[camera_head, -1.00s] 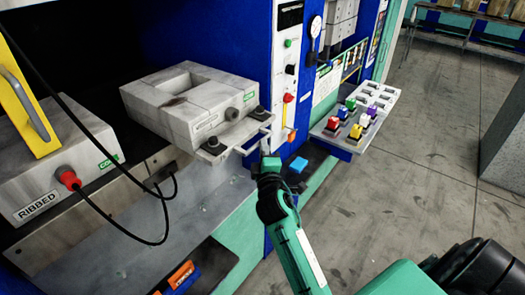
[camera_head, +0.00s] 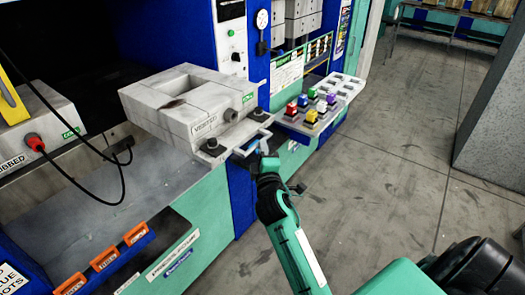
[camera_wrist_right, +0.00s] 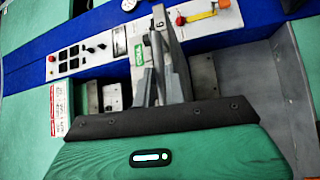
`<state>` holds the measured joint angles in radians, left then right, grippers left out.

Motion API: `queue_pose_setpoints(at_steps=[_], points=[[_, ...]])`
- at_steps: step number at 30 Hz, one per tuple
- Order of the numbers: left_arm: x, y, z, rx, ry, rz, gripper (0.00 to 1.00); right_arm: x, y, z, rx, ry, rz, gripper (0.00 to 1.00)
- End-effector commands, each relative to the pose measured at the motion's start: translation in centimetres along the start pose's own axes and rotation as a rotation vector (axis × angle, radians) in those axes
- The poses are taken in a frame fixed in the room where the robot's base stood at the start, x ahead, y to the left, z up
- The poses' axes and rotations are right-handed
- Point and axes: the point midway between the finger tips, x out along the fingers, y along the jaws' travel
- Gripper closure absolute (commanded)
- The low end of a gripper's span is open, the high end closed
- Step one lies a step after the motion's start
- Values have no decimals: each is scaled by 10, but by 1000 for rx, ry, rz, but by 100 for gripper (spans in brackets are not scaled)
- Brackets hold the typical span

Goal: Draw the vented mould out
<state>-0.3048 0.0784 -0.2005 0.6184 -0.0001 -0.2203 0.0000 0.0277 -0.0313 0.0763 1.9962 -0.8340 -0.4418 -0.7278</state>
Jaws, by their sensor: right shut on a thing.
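The vented mould (camera_head: 160,112) is a pale grey block with a rectangular opening, a VENTED label and a green tag. It lies flat, with its front end reaching past the press bench's front edge. A metal handle (camera_head: 246,151) juts from its front plate between two black knobs. My right gripper (camera_head: 262,150) is shut on this handle. In the right wrist view its fingers (camera_wrist_right: 160,85) point at the mould (camera_wrist_right: 161,22), with a bar between them; the exact contact is partly hidden. My left gripper is out of view.
The ribbed mould (camera_head: 42,120), with a red plug and black cable, sits at left. A button panel (camera_head: 322,110) with coloured buttons stands close to the right of the handle. Orange-handled slots (camera_head: 104,261) are at lower left. The floor (camera_head: 390,190) at right is clear.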

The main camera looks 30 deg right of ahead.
Motion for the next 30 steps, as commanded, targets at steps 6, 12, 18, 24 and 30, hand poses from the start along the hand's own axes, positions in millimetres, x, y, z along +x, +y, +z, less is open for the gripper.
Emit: queue_pose_setpoints(at_steps=[6, 12, 18, 24, 30], points=[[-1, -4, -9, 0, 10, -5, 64, 3, 16, 0, 1, 3, 30, 100], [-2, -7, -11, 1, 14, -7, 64, 3, 15, -1, 2, 5, 29, 66], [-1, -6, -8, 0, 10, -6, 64, 2, 11, -1, 3, 5, 21, 66], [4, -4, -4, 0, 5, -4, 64, -6, 6, -1, 3, 5, 16, 66], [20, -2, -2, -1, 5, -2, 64, -42, 2, 0, 5, 5, 15, 66]])
